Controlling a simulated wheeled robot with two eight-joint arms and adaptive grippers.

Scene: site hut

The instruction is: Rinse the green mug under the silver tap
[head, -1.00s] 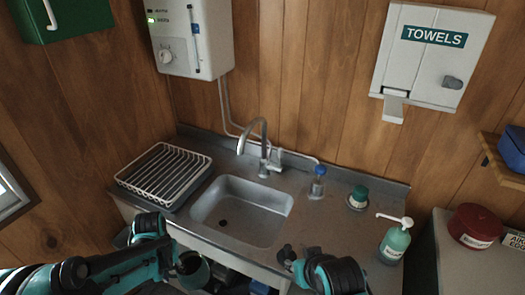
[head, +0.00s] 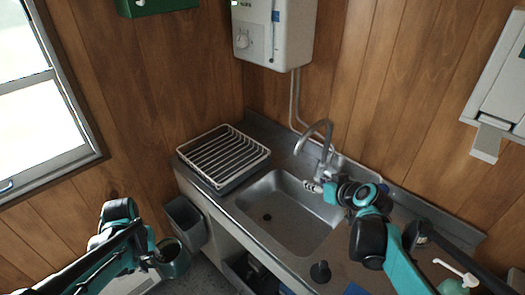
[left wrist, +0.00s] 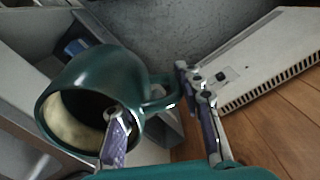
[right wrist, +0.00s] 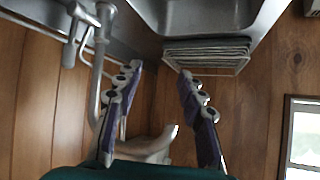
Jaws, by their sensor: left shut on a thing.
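The green mug (head: 174,262) is held by my left gripper (head: 158,254), low in front of the counter, left of the sink. In the left wrist view the mug (left wrist: 112,72) is tilted, its pale inside showing, with one finger at its mouth and the other beyond its handle. The silver tap (head: 322,130) arches over the back of the sink (head: 290,222). My right gripper (head: 314,187) is beside the tap's base, at the sink's back right. In the right wrist view its fingers are apart with nothing between them, and the tap (right wrist: 101,60) is left of them.
A dish rack (head: 222,158) stands left of the sink. A water heater (head: 272,35) hangs above. A grey bin (head: 186,222) is by the counter's left end, near the mug. A dark knob-like object (head: 320,271) is at the counter's front. A soap bottle (head: 452,286) is at right.

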